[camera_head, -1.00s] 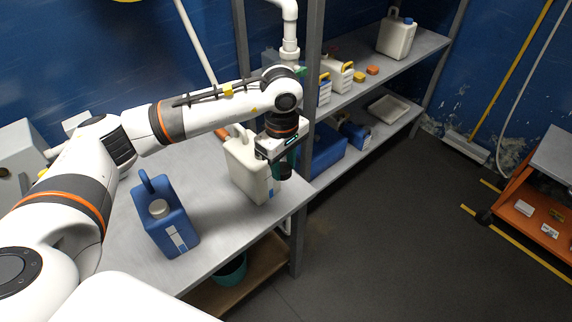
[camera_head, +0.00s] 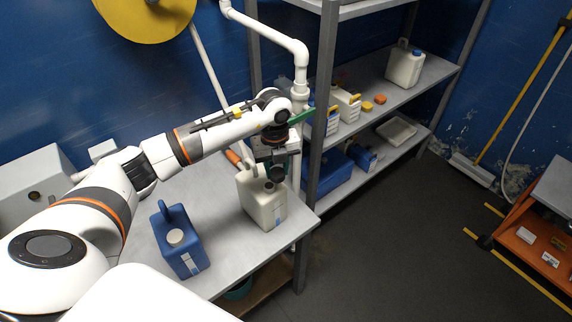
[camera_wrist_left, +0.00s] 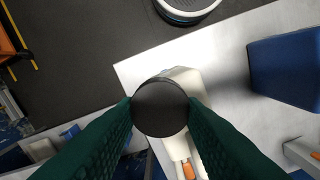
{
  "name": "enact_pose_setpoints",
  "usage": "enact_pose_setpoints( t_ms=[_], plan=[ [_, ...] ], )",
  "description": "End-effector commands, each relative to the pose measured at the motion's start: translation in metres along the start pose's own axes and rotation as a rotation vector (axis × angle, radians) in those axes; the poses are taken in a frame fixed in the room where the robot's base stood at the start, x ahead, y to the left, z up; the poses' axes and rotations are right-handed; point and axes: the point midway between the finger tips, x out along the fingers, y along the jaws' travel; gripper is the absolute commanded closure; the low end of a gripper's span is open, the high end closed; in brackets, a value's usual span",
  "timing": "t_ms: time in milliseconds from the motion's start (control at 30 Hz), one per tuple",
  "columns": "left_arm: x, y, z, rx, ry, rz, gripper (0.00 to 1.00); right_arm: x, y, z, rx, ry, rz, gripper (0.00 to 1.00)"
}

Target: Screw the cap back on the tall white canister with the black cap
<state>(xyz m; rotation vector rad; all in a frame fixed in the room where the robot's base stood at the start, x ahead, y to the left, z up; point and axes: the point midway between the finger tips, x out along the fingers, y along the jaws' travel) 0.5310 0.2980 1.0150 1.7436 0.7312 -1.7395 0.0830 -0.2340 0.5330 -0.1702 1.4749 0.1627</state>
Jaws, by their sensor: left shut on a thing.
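The tall white canister (camera_head: 262,208) stands upright on the grey table near its right corner, its neck (camera_head: 269,186) bare on top. My left gripper (camera_head: 277,163) is above it, pointing down and shut on the black cap (camera_head: 278,174). The cap hangs just above and slightly right of the neck in the head view, apparently apart from it. In the left wrist view, the round black cap (camera_wrist_left: 160,107) sits between the green fingers and hides the neck; the white canister (camera_wrist_left: 190,80) shows behind it. My right gripper is in neither view.
A shelf rack (camera_head: 440,68) with bottles and a white pipe (camera_head: 299,75) are close behind and right. The table (camera_head: 215,205) is bare between the canisters.

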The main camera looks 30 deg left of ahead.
Motion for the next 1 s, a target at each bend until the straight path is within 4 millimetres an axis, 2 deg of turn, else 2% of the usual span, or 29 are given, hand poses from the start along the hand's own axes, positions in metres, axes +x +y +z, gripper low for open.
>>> enact_pose_setpoints(
  t_ms=[33, 200, 333, 500, 833, 1000],
  plan=[
    [-0.004, -0.004, -0.004, -0.114, -0.001, -0.003, 0.92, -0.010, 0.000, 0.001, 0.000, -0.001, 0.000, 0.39],
    [-0.003, -0.015, -0.013, -0.456, 0.003, -0.010, 0.92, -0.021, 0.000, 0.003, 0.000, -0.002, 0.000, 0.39],
    [-0.002, -0.019, -0.018, -0.609, 0.005, -0.011, 0.92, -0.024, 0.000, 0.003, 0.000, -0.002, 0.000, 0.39],
    [0.000, -0.022, -0.020, -0.681, 0.007, -0.012, 0.92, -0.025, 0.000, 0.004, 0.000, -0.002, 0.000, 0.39],
    [0.000, -0.022, -0.020, -0.681, 0.007, -0.011, 0.92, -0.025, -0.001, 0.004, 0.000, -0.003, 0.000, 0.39],
    [0.007, -0.021, -0.019, -0.680, 0.007, -0.011, 0.92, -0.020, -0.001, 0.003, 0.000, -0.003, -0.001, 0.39]
  ],
)
